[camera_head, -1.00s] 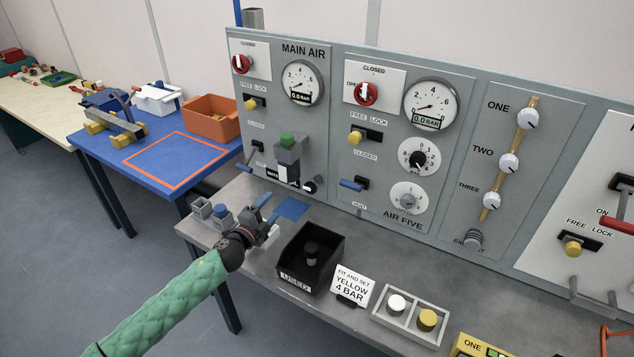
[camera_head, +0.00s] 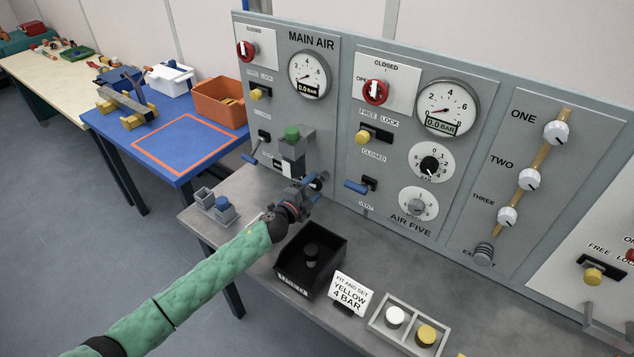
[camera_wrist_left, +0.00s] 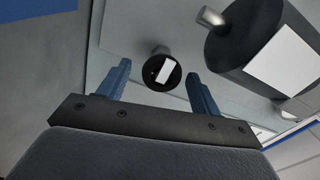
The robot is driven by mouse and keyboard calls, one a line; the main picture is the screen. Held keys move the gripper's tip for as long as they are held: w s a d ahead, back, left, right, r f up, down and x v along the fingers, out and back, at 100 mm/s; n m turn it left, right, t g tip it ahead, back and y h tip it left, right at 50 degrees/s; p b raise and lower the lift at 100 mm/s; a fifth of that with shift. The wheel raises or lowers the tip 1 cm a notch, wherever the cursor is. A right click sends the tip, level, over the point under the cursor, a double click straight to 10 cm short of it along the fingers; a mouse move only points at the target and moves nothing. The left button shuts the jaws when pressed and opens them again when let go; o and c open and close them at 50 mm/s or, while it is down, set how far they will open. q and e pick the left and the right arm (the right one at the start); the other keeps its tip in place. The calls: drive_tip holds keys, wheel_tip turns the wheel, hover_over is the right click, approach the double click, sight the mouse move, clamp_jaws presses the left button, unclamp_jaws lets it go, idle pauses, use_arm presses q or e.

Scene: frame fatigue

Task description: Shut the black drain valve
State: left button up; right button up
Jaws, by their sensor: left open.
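The black drain valve (camera_wrist_left: 155,77) is a round black knob with a white bar on its face. In the left wrist view it appears between my two blue fingertips, which are open, and I see no contact. In the head view my left gripper (camera_head: 307,184) is at the foot of the MAIN AIR panel, just below the green-topped unit (camera_head: 293,146), and largely hides the valve. The white bar looks steeply tilted in the wrist view. My right gripper is not in view.
A dark cylinder with a white label (camera_wrist_left: 284,60) and a metal stub hangs close to the right finger in the wrist view. A black bin (camera_head: 331,250) stands on the grey bench below my gripper. A sign (camera_head: 350,293) and tray (camera_head: 402,340) sit farther right.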

use_arm(q)
drive_tip(key=shift+x, duration=0.8)
drive_tip(key=shift+r, duration=0.1)
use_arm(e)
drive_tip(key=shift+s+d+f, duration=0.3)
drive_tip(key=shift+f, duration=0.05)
use_arm(q)
drive_tip(key=shift+w+d, duration=0.1)
drive_tip(key=c, duration=1)
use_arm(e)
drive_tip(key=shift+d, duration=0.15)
